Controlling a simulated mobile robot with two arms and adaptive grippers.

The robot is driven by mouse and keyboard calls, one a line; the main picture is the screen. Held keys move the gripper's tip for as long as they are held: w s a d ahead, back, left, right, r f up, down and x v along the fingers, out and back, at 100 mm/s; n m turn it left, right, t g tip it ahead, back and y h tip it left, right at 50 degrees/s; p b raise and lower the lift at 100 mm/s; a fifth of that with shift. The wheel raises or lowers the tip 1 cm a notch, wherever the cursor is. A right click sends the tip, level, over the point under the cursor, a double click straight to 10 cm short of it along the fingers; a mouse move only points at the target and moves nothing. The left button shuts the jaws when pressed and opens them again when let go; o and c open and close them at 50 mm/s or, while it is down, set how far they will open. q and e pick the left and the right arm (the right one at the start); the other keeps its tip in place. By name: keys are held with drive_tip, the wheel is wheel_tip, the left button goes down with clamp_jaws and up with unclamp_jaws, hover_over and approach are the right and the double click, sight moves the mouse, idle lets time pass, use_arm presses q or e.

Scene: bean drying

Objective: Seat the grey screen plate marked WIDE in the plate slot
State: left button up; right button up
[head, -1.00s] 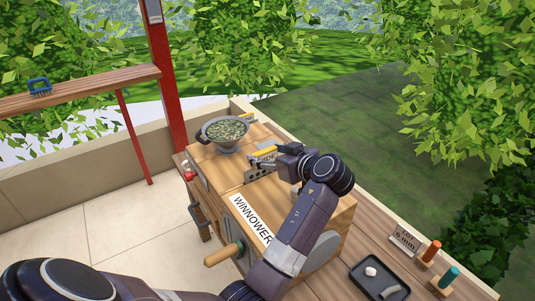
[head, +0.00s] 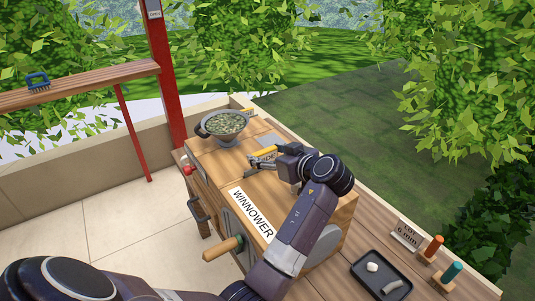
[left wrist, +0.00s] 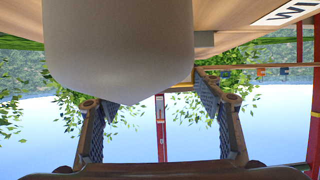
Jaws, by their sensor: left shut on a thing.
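The grey screen plate (head: 267,157) with a partly readable label and a yellow top edge is at the top of the wooden winnower (head: 288,195). Its lower, holed part, visible earlier, is now mostly out of sight at the winnower's top. I cannot tell whether it is fully down in the slot. My left gripper (head: 277,152) is shut on the plate's upper part from the right. In the left wrist view the gripper's fingers (left wrist: 160,125) stand apart, with a yellow strip beyond them. My right gripper is not in view.
A metal bowl of beans (head: 225,123) stands at the winnower's far end, close to the plate. A crank handle (head: 222,248) sticks out in front. A black tray (head: 381,277) and coloured pegs (head: 433,247) lie on the bench at right.

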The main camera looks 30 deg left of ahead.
use_arm(q)
drive_tip(key=shift+f+b, duration=0.3)
drive_tip(key=shift+f, duration=0.15)
drive_tip(key=o, duration=2)
drive_tip(key=shift+r, duration=0.1)
wheel_tip(320, 180, up, 10)
